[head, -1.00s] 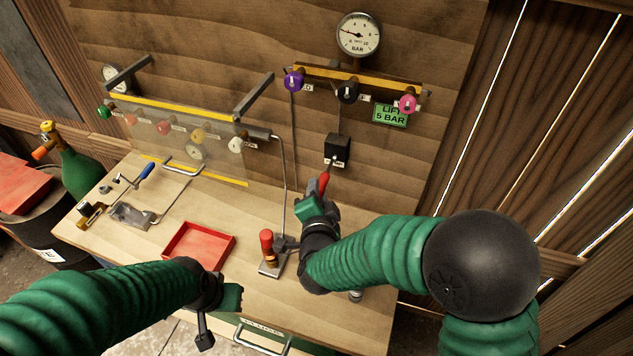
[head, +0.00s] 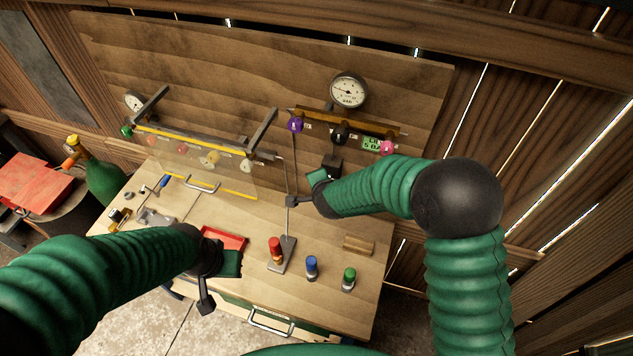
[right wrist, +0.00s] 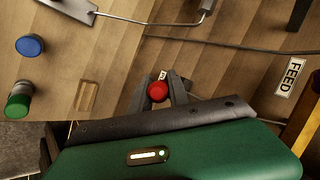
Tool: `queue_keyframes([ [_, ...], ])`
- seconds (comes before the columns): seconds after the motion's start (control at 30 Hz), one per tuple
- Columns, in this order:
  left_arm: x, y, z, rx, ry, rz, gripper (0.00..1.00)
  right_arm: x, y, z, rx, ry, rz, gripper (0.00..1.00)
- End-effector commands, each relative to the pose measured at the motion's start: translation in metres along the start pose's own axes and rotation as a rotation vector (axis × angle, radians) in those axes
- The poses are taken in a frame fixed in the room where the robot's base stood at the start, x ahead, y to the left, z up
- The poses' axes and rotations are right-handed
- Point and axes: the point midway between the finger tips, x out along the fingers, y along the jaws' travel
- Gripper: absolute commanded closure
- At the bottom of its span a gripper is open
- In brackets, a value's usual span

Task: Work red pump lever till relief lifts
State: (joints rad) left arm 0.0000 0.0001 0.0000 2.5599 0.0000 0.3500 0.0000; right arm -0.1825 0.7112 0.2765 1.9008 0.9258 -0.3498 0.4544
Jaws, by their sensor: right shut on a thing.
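The black pump box (head: 332,163) is on the wooden backboard. My right gripper (head: 322,171) is right at the box and hides the red lever in the head view. In the right wrist view, the red lever's round end (right wrist: 157,91) sits between the two dark fingers of my right gripper (right wrist: 162,84), which is shut on it. A large round gauge (head: 348,90) hangs above; its needle is too small to read.
A red-capped fitting on a metal plate (head: 275,247), a blue-capped piece (head: 312,266) and a green-capped piece (head: 349,278) stand on the bench. A red tray (head: 225,238) is beside my left gripper. Purple (head: 296,125) and pink (head: 387,147) knobs line the right manifold.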

Motion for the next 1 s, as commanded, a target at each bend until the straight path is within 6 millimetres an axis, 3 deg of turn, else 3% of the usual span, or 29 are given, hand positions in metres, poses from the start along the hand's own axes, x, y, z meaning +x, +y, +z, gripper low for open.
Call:
queue_keyframes([
  [0.4, -0.002, 0.000, 0.000, 0.000, 0.000, 0.000, 1.00, 0.000, -0.003, -0.004, 0.007, 0.002, 0.000, 1.00],
  [0.43, -0.002, 0.000, 0.000, 0.000, 0.000, 0.000, 1.00, 0.000, -0.003, -0.004, 0.007, 0.002, 0.000, 0.74],
  [0.57, -0.002, 0.000, 0.000, 0.000, 0.000, 0.000, 1.00, 0.000, -0.003, -0.004, 0.006, 0.001, 0.000, 0.57],
  [0.87, -0.002, 0.000, 0.000, 0.000, 0.000, 0.000, 1.00, -0.001, -0.002, -0.002, 0.003, -0.001, 0.001, 0.57],
  [1.0, 0.001, 0.000, 0.000, 0.000, 0.000, 0.000, 1.00, -0.015, -0.003, -0.001, 0.002, -0.001, -0.001, 0.57],
])
